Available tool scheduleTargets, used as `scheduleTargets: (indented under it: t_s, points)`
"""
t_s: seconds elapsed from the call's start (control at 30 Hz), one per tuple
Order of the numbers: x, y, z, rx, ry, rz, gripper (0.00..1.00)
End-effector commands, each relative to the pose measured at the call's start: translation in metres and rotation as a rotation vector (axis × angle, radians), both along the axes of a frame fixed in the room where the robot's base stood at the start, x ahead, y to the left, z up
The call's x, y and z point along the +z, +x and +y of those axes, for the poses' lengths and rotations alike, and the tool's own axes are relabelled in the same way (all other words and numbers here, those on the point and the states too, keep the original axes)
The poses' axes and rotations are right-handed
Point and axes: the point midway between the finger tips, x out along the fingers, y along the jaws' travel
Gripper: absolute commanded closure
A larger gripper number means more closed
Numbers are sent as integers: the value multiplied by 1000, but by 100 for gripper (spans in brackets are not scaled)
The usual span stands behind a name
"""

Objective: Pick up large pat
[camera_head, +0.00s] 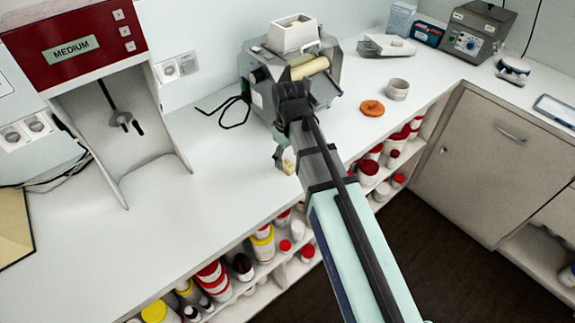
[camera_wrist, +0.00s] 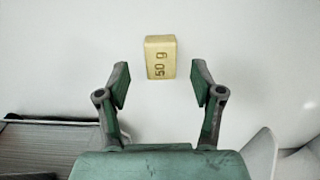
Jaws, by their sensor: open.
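A pale yellow rectangular pat (camera_wrist: 161,57) marked "50 g" lies on the white counter in the wrist view. My gripper (camera_wrist: 160,83) is open and empty, with one finger on each side of the picture. The pat sits just beyond the fingertips, centred in the gap between them, and I see no contact. In the head view the small yellow pat (camera_head: 288,166) shows beside my gripper (camera_head: 281,158), near the counter's front edge, partly hidden by my arm.
A clear-sided machine with a yellow roller (camera_head: 310,67) stands behind my gripper. Jars fill shelves below. The counter (camera_head: 215,185) at left is clear.

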Motion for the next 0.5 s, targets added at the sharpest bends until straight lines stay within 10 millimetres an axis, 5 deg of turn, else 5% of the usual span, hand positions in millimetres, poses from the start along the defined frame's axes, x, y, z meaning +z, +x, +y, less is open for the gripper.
scheduleTargets:
  t_s: [0.5]
  points:
    - [-33, -1, 0, 0, 0, 0, 33]
